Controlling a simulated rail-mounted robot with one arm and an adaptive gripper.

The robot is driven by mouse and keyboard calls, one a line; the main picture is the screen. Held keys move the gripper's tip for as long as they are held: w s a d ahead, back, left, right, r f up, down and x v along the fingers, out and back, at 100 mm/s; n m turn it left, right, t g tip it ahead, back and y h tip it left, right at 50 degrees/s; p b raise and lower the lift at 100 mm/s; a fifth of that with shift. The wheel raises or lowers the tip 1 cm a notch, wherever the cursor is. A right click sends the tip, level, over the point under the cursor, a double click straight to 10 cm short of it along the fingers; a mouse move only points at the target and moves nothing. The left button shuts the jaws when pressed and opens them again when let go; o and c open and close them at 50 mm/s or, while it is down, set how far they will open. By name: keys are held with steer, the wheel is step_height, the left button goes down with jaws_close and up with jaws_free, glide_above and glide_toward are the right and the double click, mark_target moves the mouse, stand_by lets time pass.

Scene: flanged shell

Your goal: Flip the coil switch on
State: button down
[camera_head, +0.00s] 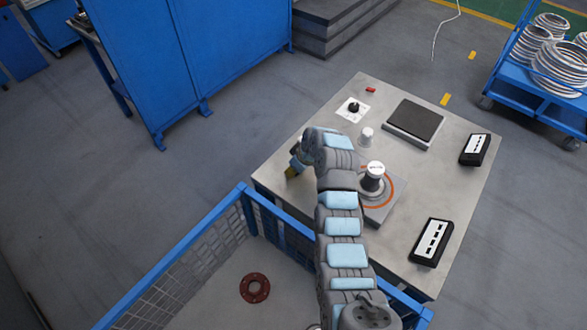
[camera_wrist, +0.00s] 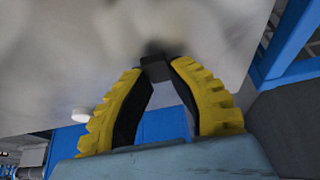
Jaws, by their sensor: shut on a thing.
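My gripper (camera_head: 293,172) is at the left edge of the table in the head view, partly hidden by my arm. In the wrist view my gripper (camera_wrist: 157,68) has its yellow ribbed fingers closed on a small dark block (camera_wrist: 155,70). I cannot tell whether this block is the coil switch; the head view does not show it clearly. A black knob (camera_head: 354,107) on a white plate stands near the table's far left corner, apart from my gripper.
The grey table (camera_head: 440,165) holds a white-capped post (camera_head: 374,172) on an orange-ringed plate, a small white cylinder (camera_head: 366,136), a dark square pad (camera_head: 414,119) and two black boxes (camera_head: 475,150). A blue mesh bin (camera_head: 180,268) stands at the near left, with a red flange (camera_head: 254,288) inside.

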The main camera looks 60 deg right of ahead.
steer(key=shift+s+f+t+b, duration=0.25)
steer(key=shift+f+t+b, duration=0.1)
steer(key=shift+t+b, duration=0.45)
steer(key=shift+r+t, duration=0.25)
steer(key=shift+t, duration=0.05)
steer(key=c, duration=0.9)
jaws_free()
steer(key=shift+r, duration=0.15)
steer(key=shift+s+r, duration=0.35)
steer(key=shift+r, duration=0.2)
steer(key=v, duration=1)
steer(key=shift+s+a+r, duration=0.1)
steer(key=shift+s+a, duration=0.15)
steer(key=shift+a, duration=0.05)
